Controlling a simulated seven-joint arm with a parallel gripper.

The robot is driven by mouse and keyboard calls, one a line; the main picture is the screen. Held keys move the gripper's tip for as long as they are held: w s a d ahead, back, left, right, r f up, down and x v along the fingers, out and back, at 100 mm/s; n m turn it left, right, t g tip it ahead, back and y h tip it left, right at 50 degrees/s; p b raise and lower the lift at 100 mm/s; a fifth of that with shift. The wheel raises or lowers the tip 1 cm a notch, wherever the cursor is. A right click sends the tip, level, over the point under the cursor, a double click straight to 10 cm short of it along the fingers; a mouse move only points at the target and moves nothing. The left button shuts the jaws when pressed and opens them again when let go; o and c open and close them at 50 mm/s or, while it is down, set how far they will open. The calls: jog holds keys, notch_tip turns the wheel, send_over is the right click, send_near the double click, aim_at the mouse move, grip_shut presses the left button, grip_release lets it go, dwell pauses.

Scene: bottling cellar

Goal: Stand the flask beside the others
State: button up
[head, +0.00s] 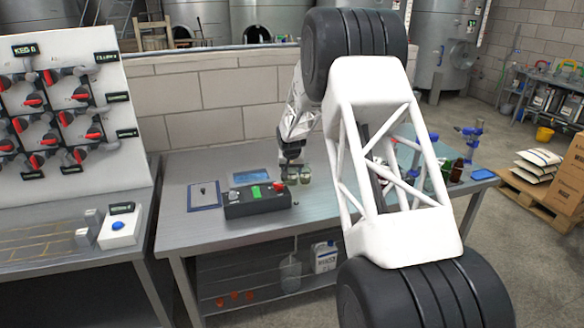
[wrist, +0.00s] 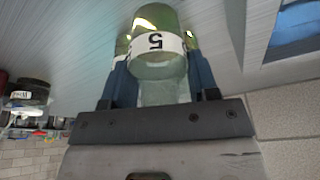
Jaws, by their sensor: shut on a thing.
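My gripper (wrist: 160,85) has its two blue fingers on either side of a greenish glass flask (wrist: 158,68) with a white band marked 5, upside down in the wrist view. In the head view my gripper (head: 291,160) is at the back of the steel bench, small and partly hidden by my own arm. Two small greenish glass vessels show just under and beside it, one at the left (head: 292,178) and one at the right (head: 305,174). I cannot tell from the head view which is held, or whether the held one touches the bench.
A dark control box (head: 257,200) with green and red buttons stands in front of the gripper. A clipboard (head: 204,195) and a blue panel (head: 252,176) lie to the left. Brown bottles (head: 457,170) stand at the right end of the bench (head: 180,230). A block wall closes the back.

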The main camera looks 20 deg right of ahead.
jog(key=shift+f, duration=0.85)
jog(key=shift+f, duration=0.7)
dwell(2.4)
jog(key=o, duration=1.1)
jog(key=shift+o, duration=0.4)
jog(key=shift+o, duration=1)
jog(key=shift+r, duration=0.1)
jog(key=shift+r, duration=2.9)
